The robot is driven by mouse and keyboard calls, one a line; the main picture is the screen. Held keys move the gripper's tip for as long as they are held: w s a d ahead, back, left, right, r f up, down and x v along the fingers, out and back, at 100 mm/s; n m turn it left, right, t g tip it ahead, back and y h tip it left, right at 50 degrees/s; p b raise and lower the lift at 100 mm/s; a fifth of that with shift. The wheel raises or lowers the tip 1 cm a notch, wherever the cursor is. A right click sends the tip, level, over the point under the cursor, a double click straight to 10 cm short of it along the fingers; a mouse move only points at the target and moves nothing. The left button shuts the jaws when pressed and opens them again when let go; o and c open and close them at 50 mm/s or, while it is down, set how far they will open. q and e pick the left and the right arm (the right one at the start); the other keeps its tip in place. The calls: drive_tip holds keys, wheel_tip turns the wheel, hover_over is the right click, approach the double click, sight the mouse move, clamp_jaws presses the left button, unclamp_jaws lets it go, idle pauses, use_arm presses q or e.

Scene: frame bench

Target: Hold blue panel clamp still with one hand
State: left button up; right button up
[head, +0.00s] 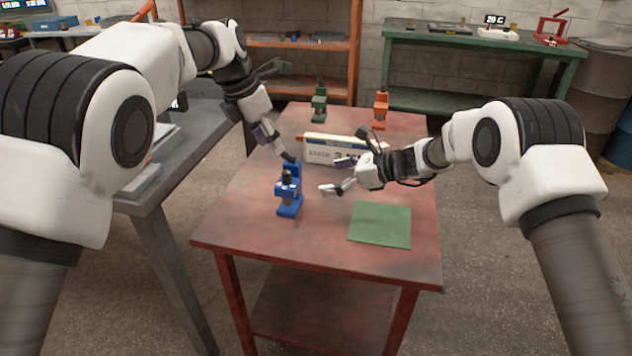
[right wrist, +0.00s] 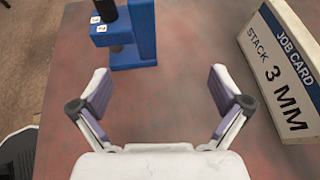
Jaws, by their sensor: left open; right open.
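The blue panel clamp (head: 289,192) stands upright on the red table, left of the middle. In the right wrist view its blue body (right wrist: 143,35) is at the top, ahead of the left finger and partly cut off. My left gripper (head: 277,146) is open, just above and behind the clamp's top; from here I cannot tell whether it touches. My right gripper (head: 338,176) is open to the right of the clamp, pointing toward it. In the right wrist view, nothing is between its fingers (right wrist: 163,92).
A job card reading "STACK 3 MM" (head: 318,152) stands behind the right gripper. A green mat (head: 380,225) lies at front right. A green clamp (head: 318,103) and an orange clamp (head: 381,109) stand at the back. The table's front left (head: 240,225) is clear.

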sight(286, 188)
drive_tip(key=shift+n+g+y, duration=0.4)
drive_tip(key=shift+g+y, duration=0.1)
drive_tip(key=a, duration=0.1)
drive_tip(key=s+a, duration=0.2)
drive_tip(key=a, duration=0.1)
drive_tip(key=shift+s+r, duration=0.1)
drive_tip(key=shift+r, duration=0.1)
drive_tip(key=shift+a+f, duration=0.15)
drive_tip(key=shift+a, duration=0.3)
drive_tip(key=x, duration=0.7)
drive_tip(key=c, duration=1.3)
drive_tip(key=shift+c, duration=0.2)
